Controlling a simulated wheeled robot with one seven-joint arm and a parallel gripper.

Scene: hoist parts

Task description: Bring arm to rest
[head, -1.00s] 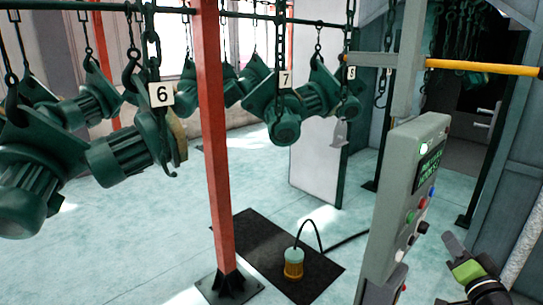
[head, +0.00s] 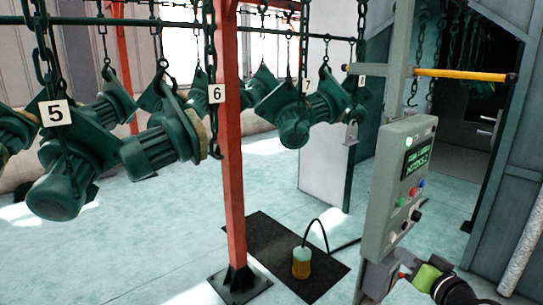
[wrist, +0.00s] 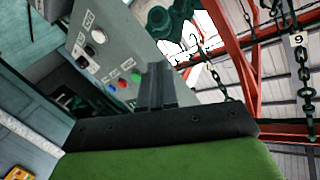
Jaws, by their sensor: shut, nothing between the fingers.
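My gripper (head: 406,262) is at the lower right of the head view, beside the lower part of the grey control panel (head: 382,190). In the wrist view my gripper (wrist: 156,85) points up with its fingers together and nothing between them. The panel (wrist: 85,30) fills the upper left there, with black, white, red, green and blue buttons facing my gripper. I cannot tell whether the fingers touch the panel. The panel's small screen (head: 418,160) shows green text too small to read surely.
Green hoist motors (head: 165,143) hang from chains on a rail at left, with number tags. A red post (head: 231,150) stands mid-view. A small lamp-like object (head: 301,262) stands on a black mat (head: 262,232).

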